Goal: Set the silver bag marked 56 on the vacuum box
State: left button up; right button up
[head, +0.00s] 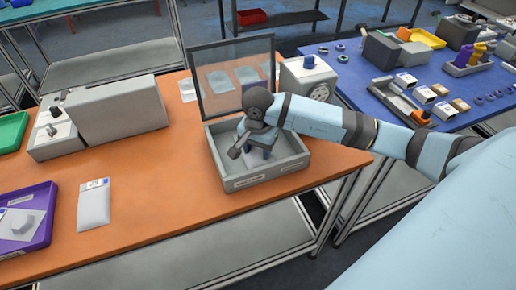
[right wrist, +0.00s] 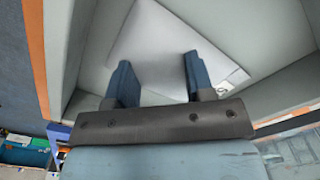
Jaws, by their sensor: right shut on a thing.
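The vacuum box (head: 287,169) is a light grey open case on the orange table, with its clear lid raised at the back. My right gripper (head: 258,150) reaches down into the box from the right. In the right wrist view its two blue fingers (right wrist: 155,80) are shut on a silver bag (right wrist: 162,38), which is inside the box walls. The bag's number is not readable, and I cannot tell whether it touches the box floor. Another silver bag (head: 93,207) lies on the table to the left, its marking too small to read. My left gripper is not in view.
A purple tray (head: 40,238) and a green tray (head: 12,133) stand at the left. A grey machine (head: 120,110) stands behind, and a device with a blue knob (head: 308,80) is right of the lid. The orange table's front middle is clear.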

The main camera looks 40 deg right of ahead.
aim_at(258, 151)
jog(key=o, duration=0.9)
jog(key=shift+f, duration=0.15)
jog(key=shift+o, duration=0.2)
notch_tip(258, 151, up, 12)
jog(key=shift+r+b, duration=0.2)
jog(key=shift+b, duration=0.2)
